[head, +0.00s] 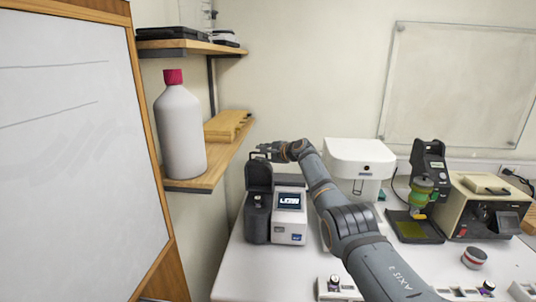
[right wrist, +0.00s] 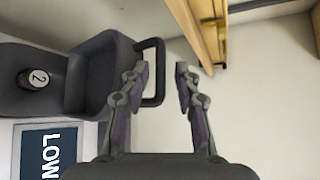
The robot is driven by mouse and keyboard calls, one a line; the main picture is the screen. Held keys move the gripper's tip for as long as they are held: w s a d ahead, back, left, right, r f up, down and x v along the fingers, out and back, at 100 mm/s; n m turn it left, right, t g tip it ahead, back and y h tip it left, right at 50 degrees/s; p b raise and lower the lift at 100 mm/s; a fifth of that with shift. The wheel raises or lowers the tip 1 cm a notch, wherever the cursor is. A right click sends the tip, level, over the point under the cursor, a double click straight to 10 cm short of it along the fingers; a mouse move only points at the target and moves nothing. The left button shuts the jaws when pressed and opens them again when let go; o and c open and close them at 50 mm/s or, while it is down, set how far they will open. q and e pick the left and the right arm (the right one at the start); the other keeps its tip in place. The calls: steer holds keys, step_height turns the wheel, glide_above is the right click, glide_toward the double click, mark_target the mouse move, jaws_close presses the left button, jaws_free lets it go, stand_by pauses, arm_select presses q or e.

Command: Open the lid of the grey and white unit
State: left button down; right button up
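The grey and white unit (head: 288,228) stands on the white table, with a lit screen on its white part. Its dark grey lid (head: 259,174) stands raised at the back of the grey part; the right wrist view shows its hollow inner side (right wrist: 92,75). A dark vial with a "2" on its cap (right wrist: 36,79) sits in the grey part. My right gripper (head: 266,153) is at the lid's top. In the right wrist view its fingers (right wrist: 163,75) are apart, with the outer bar of the lid's looped handle (right wrist: 153,45) appearing between them. My left gripper is out of view.
A wooden shelf (head: 212,172) with a white red-capped bottle (head: 181,130) is left of and above the unit. A white device (head: 358,160) stands behind my right arm, with other instruments (head: 490,205) farther right. A whiteboard (head: 75,140) fills the left.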

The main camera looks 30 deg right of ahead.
steer(key=shift+s+d+r, duration=0.1)
steer(key=shift+s+d, duration=0.15)
steer(key=shift+s, duration=0.25)
steer(key=v, duration=1)
steer(key=shift+s+r, duration=0.25)
steer(key=shift+s, duration=0.1)
